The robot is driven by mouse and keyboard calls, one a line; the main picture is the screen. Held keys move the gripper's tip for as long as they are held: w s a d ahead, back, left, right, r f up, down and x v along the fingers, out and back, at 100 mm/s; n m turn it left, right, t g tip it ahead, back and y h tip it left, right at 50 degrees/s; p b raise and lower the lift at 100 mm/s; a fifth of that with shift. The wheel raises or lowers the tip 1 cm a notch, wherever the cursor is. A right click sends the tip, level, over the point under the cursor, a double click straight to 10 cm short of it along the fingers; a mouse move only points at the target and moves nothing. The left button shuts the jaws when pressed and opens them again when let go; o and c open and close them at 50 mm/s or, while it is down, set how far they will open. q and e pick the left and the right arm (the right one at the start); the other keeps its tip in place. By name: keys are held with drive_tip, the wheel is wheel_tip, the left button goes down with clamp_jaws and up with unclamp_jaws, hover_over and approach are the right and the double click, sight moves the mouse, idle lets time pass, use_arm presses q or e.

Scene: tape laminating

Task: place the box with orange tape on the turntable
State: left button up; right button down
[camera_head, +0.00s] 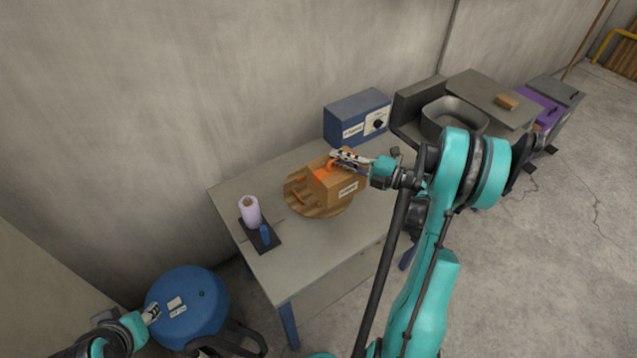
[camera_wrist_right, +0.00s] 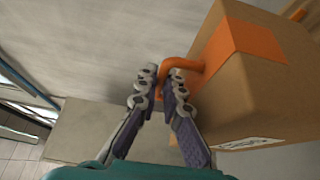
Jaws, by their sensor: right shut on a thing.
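The cardboard box (camera_head: 340,189) with orange tape is at the turntable's right part in the head view; I cannot tell whether it rests on it or hangs just above. The wooden round turntable (camera_head: 322,211) is on the grey table, its back right part hidden by the box. In the right wrist view the box (camera_wrist_right: 262,95) stands right of the fingers, with its orange tape and orange handle (camera_wrist_right: 178,66). My right gripper (camera_head: 340,158) is shut on the box's handle; its fingertips (camera_wrist_right: 160,84) are at the handle. My left gripper (camera_head: 154,312) is by the blue stool, jaws too small to judge.
A blue control box (camera_head: 346,124) stands at the back. The table's front (camera_head: 290,265) is clear. The blue stool (camera_head: 190,300) is at lower left.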

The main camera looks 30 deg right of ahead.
drive_tip(key=w+f+b, duration=0.5)
drive_tip(key=w+f, duration=0.5)
drive_tip(key=w, duration=0.1)
drive_tip(key=shift+f, duration=0.4)
drive_tip(key=shift+w+a, duration=0.1)
drive_tip(key=c, duration=2)
unclamp_jaws()
drive_tip(key=shift+f+b, duration=0.15)
drive_tip(key=shift+b, duration=0.15)
drive_tip(key=shift+c, duration=0.2)
drive_tip(key=o, duration=0.4)
drive_tip(key=shift+c, duration=0.2)
